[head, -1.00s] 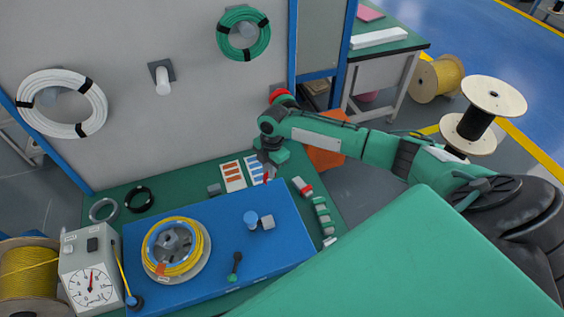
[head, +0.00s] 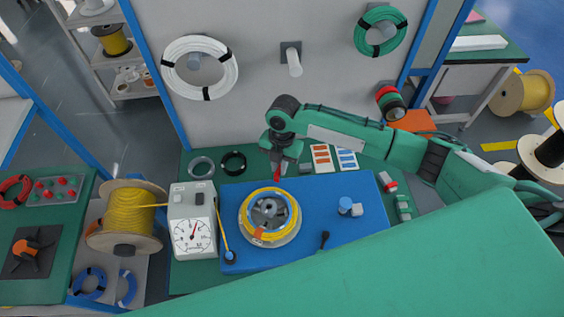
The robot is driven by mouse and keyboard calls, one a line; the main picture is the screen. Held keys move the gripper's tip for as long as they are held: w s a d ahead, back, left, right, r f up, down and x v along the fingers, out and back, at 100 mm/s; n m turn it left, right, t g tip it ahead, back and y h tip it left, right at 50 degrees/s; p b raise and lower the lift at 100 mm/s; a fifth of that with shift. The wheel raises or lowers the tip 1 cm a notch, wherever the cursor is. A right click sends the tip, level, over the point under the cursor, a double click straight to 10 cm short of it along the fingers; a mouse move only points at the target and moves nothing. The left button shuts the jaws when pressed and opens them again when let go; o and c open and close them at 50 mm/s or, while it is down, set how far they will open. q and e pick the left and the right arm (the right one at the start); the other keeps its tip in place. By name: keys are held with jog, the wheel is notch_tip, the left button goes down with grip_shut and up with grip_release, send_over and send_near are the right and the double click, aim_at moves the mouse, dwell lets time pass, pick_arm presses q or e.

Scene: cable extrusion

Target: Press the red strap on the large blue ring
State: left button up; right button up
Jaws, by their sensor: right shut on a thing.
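My right gripper (head: 279,163) is shut on a small red strap (head: 277,175), which hangs point-down from the fingers. It is above the back edge of the blue platform, just behind the winding reel. The reel carries a yellow cable coil (head: 246,215) with a blue ring (head: 261,197) showing inside it around a grey hub. An orange tag (head: 259,235) sits on the front of the coil. The strap looks apart from the ring and coil. My left gripper is not in view.
Blue coils (head: 89,283) lie on a shelf at lower left. White and green coils hang on the wall behind.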

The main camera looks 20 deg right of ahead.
jog(key=f+b, duration=0.1)
jog(key=f, duration=0.1)
jog(key=b, duration=0.6)
send_over(280, 189)
notch_tip(280, 189, down, 6)
jog(key=shift+w+r, duration=0.15)
jog(key=shift+f+b, duration=0.45)
jog(key=shift+f, duration=1)
jog(key=shift+f, duration=0.5)
jog(key=shift+f, duration=0.1)
dwell(1.1)
